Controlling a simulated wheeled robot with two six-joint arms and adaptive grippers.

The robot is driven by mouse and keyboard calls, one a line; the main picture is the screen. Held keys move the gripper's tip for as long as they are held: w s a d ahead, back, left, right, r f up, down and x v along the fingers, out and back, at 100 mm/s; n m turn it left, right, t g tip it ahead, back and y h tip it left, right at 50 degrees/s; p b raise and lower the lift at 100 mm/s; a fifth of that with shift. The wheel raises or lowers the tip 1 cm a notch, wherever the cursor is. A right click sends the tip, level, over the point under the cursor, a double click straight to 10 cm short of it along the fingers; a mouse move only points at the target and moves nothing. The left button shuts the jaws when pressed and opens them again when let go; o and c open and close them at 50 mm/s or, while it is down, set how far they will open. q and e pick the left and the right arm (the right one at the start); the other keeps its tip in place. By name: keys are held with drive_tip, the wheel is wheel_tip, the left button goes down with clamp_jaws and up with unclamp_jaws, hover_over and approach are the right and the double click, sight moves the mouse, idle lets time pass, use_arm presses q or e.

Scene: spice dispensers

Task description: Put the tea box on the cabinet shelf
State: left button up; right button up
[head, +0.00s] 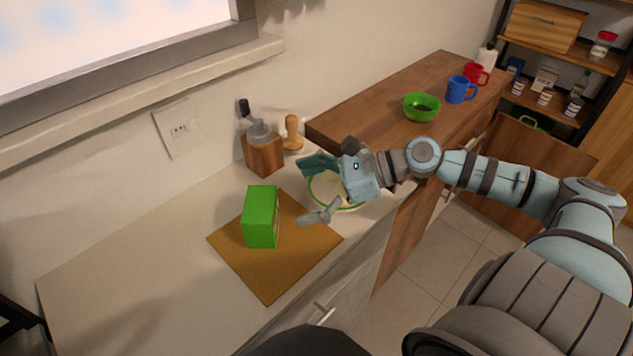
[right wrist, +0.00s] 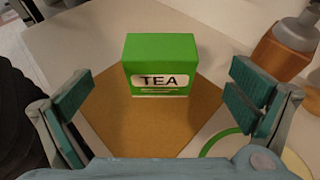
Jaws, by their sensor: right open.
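The green tea box (head: 261,217) stands upright on a brown mat (head: 273,281) on the pale counter. In the right wrist view the tea box (right wrist: 160,65) shows its TEA label facing my right gripper. My right gripper (head: 314,190) is open and empty, to the right of the box and apart from it. In the right wrist view its two fingers (right wrist: 160,100) are spread wide, one on each side of the box's line. An open shelf unit (head: 556,55) with jars stands at the far upper right; I cannot tell whether it is the cabinet shelf. My left gripper is not in view.
A green-rimmed plate (head: 318,194) lies partly behind my right gripper. A green bowl (head: 421,107), blue mug (head: 460,90) and red mug (head: 475,73) stand on the wooden top (head: 370,104).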

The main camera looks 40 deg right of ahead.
drive_tip(key=s+d+p, duration=0.3)
drive_tip(key=d+p, duration=0.1)
drive_tip(key=p, duration=0.3)
drive_tip(key=b+x, duration=0.4)
drive_tip(key=x, duration=0.5)
drive_tip(key=shift+w+a, duration=0.15)
drive_tip(key=shift+a, duration=0.05)
drive_tip(key=x, duration=0.5)
drive_tip(key=shift+r+p, duration=0.1)
drive_tip(key=shift+p, duration=0.25)
drive_tip(key=shift+w+a, duration=0.15)
drive_tip(key=shift+a, duration=0.05)
drive_tip(key=shift+d, duration=0.1)
drive_tip(key=c, duration=1.4)
wheel_tip(320, 180, up, 20)
drive_tip(key=p, duration=0.2)
wheel_tip(320, 180, up, 6)
hover_over(260, 210)
drive_tip(key=w, duration=0.2)
drive_tip(key=shift+y, duration=0.3)
drive_tip(key=s+f, duration=0.3)
drive_tip(key=f, duration=0.1)
drive_tip(key=s+f, duration=0.7)
drive_tip(key=f, duration=0.1)
drive_tip(key=shift+s+f, duration=0.15)
drive_tip(key=shift+f, duration=0.25)
